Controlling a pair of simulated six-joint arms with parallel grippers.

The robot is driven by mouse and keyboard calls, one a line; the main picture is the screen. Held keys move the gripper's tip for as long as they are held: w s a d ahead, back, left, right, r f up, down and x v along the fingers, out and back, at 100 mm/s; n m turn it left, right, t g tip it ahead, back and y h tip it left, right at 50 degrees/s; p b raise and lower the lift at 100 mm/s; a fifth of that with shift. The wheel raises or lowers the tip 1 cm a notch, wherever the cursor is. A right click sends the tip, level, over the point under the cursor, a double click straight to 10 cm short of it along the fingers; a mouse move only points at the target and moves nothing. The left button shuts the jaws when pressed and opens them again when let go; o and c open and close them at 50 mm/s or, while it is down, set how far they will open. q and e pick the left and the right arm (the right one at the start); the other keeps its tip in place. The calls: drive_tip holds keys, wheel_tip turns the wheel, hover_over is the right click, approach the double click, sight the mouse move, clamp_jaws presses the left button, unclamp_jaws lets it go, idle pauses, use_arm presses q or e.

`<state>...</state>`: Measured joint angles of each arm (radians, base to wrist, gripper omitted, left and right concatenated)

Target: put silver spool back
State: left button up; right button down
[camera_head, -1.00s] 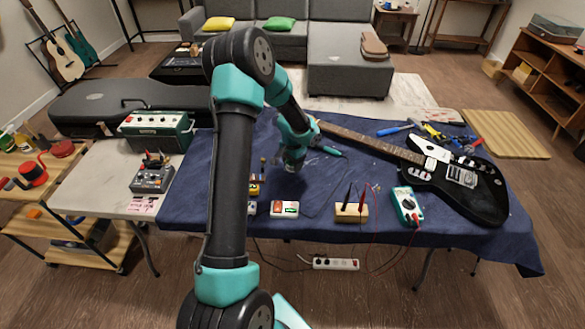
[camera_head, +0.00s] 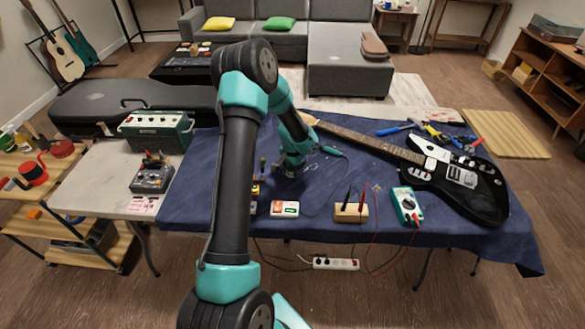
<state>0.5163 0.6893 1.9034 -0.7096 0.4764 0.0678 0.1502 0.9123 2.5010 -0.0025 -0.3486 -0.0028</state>
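My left gripper (camera_head: 290,171) points down low over the blue cloth (camera_head: 225,205), behind the red and white box. My black and teal arm stands in front of part of the bench. The fingertips are too small and dark to tell whether they are open, shut or holding anything. I cannot make out a silver spool; it may be hidden by the gripper or arm. Small yellow items (camera_head: 256,187) stand just left of the gripper, partly behind the arm. My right gripper is not in view.
A red and white box (camera_head: 284,208), a wooden block with upright tools (camera_head: 351,212) and a multimeter (camera_head: 406,204) line the front edge. A black guitar (camera_head: 470,190) lies at right. A teal-handled tool (camera_head: 332,152) lies right of the gripper. An amplifier (camera_head: 157,132) stands at left.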

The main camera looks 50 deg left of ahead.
use_arm(q)
drive_tip(key=o, duration=0.4)
drive_tip(key=shift+r, duration=0.1)
wheel_tip(320, 180, up, 12)
idle(0.6)
